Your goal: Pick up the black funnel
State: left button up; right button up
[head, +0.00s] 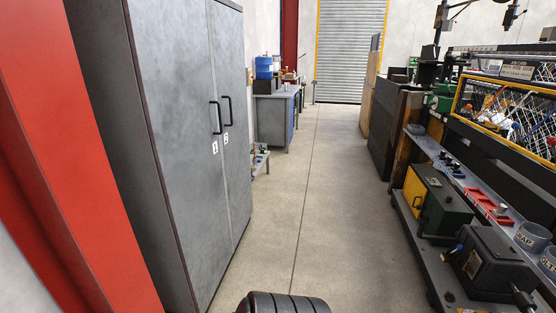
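I cannot make out a black funnel anywhere in the head view. Many small items on the right-hand shelves and the far bench are too small to tell apart. Neither of my grippers is in view.
A grey two-door cabinet (185,120) stands close on the left, beside a red column (85,150). A shelf unit (480,180) with boxes, a red tray (489,206) and grey cups lines the right. A bench (271,115) stands farther back. The concrete aisle (318,190) is clear to the roller door (350,50).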

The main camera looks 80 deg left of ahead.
aim_at(423, 222)
jog(key=u, duration=2.95)
jog(key=z, duration=1.45)
jog(key=i+j+z, duration=0.15)
jog(key=i+z, duration=0.2)
jog(key=i+j+z, duration=0.15)
jog(key=z, duration=0.15)
jog(key=i+j+z, duration=0.35)
jog(key=k+l, duration=0.05)
